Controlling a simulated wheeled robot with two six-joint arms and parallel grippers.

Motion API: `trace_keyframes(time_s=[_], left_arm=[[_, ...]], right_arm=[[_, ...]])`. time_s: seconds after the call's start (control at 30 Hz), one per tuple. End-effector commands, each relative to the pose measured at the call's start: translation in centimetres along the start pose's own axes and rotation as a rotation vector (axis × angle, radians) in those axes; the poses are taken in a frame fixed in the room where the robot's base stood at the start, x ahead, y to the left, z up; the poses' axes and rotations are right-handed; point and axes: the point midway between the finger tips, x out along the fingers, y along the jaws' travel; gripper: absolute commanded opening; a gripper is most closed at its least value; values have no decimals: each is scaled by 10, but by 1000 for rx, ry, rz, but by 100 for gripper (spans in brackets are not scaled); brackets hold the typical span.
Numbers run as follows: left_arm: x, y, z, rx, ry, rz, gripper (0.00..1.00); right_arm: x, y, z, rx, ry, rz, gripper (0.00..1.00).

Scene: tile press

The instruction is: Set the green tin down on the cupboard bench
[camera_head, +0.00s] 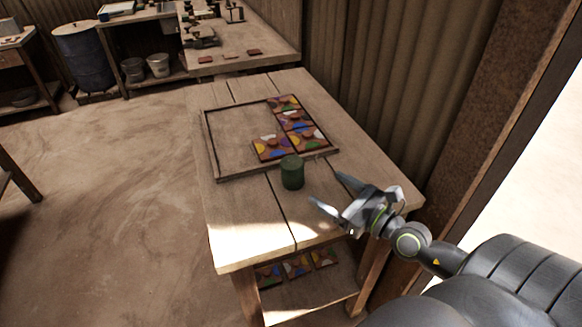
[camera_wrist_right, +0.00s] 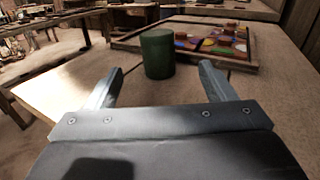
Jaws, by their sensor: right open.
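The green tin (camera_head: 292,172) stands upright on the wooden bench (camera_head: 240,235), just in front of the near edge of a wooden frame. It also shows in the right wrist view (camera_wrist_right: 157,54), beyond the fingertips and roughly between them. My right gripper (camera_head: 328,190) is open and empty, above the bench to the right of and nearer than the tin. Its two fingers (camera_wrist_right: 158,78) are spread apart in the right wrist view, and neither visibly touches the tin. My left gripper is not in view.
A wooden frame (camera_head: 211,150) on the bench holds several patterned tiles (camera_head: 270,148) on its right side. More tiles (camera_head: 297,267) lie on the shelf below. A corrugated wall (camera_head: 400,80) runs along the right. A farther bench (camera_head: 240,45), blue barrel (camera_head: 82,55) and buckets (camera_head: 158,66) stand behind.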

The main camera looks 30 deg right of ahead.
Motion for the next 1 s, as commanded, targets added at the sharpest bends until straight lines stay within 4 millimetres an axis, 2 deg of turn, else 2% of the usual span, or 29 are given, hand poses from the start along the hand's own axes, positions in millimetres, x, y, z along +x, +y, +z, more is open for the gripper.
trace_keyframes(time_s=[0.03,0.17,0.4,0.53,0.73,1.0], left_arm=[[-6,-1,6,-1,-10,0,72],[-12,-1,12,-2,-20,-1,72],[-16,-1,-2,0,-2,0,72],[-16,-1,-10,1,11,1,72],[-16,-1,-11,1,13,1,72],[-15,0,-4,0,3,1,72]], right_arm=[[10,0,4,3,-5,-2,77],[31,0,3,3,-4,-1,77],[70,1,1,4,-3,0,77],[82,0,1,2,-2,0,77],[93,1,0,2,-1,1,77],[130,4,-2,2,-2,0,77]])
